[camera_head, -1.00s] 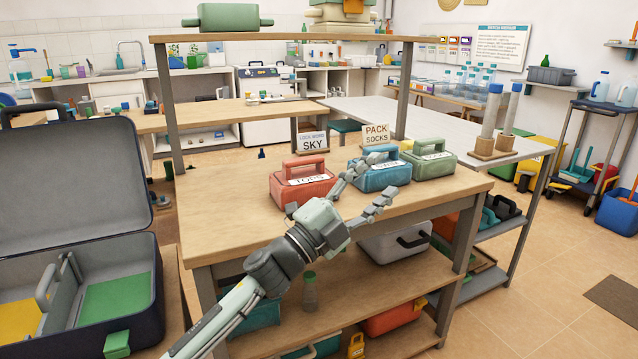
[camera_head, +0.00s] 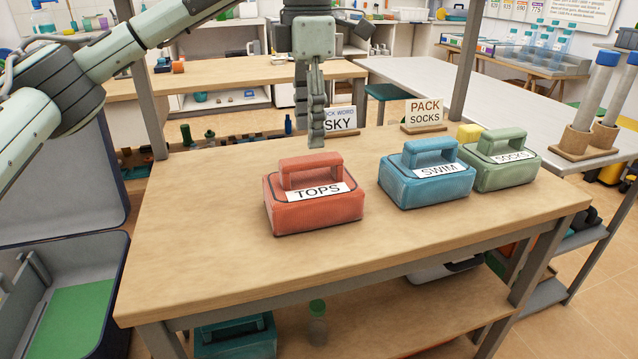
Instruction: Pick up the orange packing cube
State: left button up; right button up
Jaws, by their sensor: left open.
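The orange-red packing cube (camera_head: 313,210) labelled TOPS stands upright on the wooden table (camera_head: 230,265), its handle up. My left gripper (camera_head: 313,132) hangs fingers down just above and behind the cube's handle in the picture, apart from it. It is open and empty, seen nearly edge-on. A blue cube (camera_head: 427,190) labelled SWIM and a green cube (camera_head: 505,174) labelled SOCKS stand to the right. My right gripper does not show.
An open suitcase (camera_head: 112,262) with a green compartment lies at the left. A PACK SOCKS sign (camera_head: 424,112) and a LOCK WORD SKY sign (camera_head: 341,121) stand at the table's back. The table front is clear. A metal-grey table (camera_head: 440,85) stands behind right.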

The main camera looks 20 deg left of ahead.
aim_at(309, 158)
pick_arm(q)
jog(key=f, duration=0.2)
jog(key=shift+s+f, duration=0.3)
notch_tip(309, 158, down, 5)
jog(key=shift+s+r, duration=0.1)
jog(key=shift+s, duration=0.05)
jog(key=shift+d, duration=0.1)
grip_shut()
dwell(0.4)
